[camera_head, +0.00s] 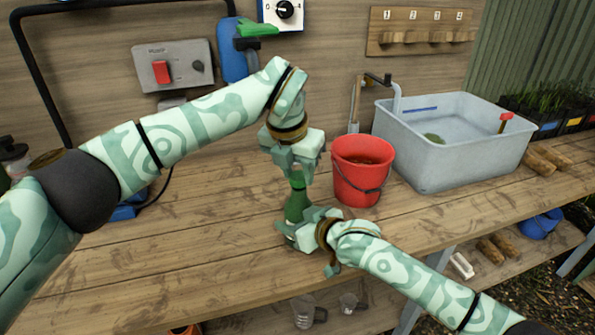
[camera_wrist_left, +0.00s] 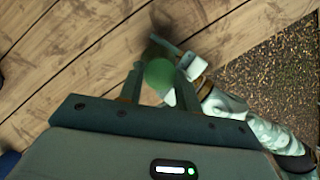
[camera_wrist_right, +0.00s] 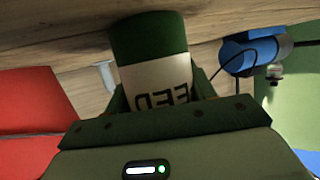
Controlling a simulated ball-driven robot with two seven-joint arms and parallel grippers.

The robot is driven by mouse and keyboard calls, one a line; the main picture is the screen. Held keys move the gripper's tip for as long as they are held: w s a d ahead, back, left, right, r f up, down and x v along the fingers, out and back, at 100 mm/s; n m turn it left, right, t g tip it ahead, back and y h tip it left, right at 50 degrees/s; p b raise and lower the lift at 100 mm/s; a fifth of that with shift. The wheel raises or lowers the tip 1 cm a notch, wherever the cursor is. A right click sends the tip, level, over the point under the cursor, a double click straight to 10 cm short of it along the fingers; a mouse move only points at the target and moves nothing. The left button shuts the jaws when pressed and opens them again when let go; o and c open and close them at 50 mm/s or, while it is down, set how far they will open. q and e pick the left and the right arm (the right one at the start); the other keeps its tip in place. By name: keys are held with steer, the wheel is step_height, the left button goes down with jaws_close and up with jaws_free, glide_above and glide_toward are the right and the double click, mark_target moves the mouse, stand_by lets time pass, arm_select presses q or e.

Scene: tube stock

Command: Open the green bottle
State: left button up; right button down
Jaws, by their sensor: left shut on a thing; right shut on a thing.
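The green bottle (camera_head: 296,203) stands upright on the wooden bench, between my two grippers. My left gripper (camera_head: 297,168) comes down from above and is shut on the bottle's top. In the left wrist view the round green cap (camera_wrist_left: 160,74) sits between its fingers. My right gripper (camera_head: 296,226) is shut on the bottle's lower body from the side. The right wrist view shows the bottle (camera_wrist_right: 152,62) with a cream label between the fingers.
A red bucket (camera_head: 362,172) stands close to the right of the bottle. A grey water trough (camera_head: 450,155) is behind it. A blue spray bottle (camera_head: 235,55) and a grey switch box (camera_head: 175,66) are at the back wall. The bench front left is clear.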

mark_target(301, 172)
arm_select(q)
steer(key=shift+r, duration=2)
arm_select(e)
steer(key=shift+c, duration=2.1)
jaws_free()
